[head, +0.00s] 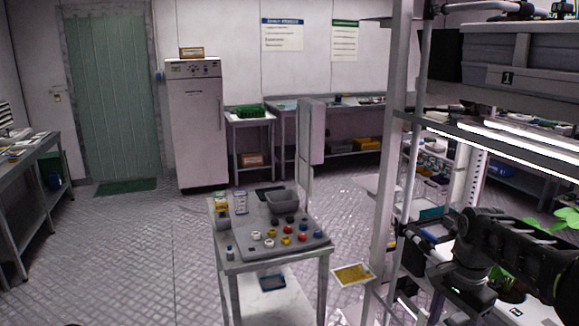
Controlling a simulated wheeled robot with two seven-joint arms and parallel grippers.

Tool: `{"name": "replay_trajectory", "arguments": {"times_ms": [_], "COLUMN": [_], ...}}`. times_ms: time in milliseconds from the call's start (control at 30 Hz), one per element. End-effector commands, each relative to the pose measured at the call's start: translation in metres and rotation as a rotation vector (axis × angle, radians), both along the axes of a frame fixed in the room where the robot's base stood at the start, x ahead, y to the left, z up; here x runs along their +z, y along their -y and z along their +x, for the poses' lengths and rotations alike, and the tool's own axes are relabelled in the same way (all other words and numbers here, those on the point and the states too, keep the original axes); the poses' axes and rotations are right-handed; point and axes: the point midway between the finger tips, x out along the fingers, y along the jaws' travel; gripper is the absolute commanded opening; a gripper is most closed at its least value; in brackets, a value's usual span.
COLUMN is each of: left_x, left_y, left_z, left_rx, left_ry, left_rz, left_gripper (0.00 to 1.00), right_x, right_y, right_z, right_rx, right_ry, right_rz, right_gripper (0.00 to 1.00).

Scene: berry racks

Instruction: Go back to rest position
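My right arm, dark and jointed, comes in from the right edge and reaches across the front of the tall grey rack (401,130). Its far end, with my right gripper (412,236), is beside the rack's post, at the height of a lower shelf. The fingers are too dark and small to tell whether they are open or shut, and I see nothing clearly held. My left gripper is not in view.
A small table (228,262) with a bowl (283,200), bottles and several coloured knobs stands in the middle. A yellow card (353,273) juts out beside the rack. Green leaves (565,219) are close to my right arm. The floor at left is clear.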

Motion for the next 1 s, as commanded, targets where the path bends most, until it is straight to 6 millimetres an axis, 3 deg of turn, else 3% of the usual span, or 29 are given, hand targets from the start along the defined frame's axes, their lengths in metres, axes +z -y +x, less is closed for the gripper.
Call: {"name": "replay_trajectory", "arguments": {"times_ms": [167,367,567,667,800,900,1000], "left_x": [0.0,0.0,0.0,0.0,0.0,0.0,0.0], "left_y": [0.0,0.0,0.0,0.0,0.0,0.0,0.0], "left_z": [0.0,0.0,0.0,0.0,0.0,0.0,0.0], "left_rx": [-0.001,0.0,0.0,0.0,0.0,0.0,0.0], "left_ry": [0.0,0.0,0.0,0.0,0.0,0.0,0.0], "left_rz": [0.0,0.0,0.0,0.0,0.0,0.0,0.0], "left_gripper": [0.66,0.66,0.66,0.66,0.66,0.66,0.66], "right_x": [-0.037,-0.098,-0.192,-0.255,-0.329,-0.362,-0.379], "right_y": [-0.02,-0.053,-0.113,-0.158,-0.218,-0.251,-0.27], "right_z": [0.009,0.016,0.004,-0.024,-0.087,-0.14,-0.184], "right_rx": [0.09,0.232,0.445,0.584,0.764,0.871,0.952], "right_ry": [0.004,0.02,0.054,0.081,0.138,0.176,0.204], "right_rz": [0.025,0.068,0.143,0.201,0.267,0.292,0.297], "right_gripper": [0.66,0.66,0.66,0.66,0.66,0.66,0.66]}}
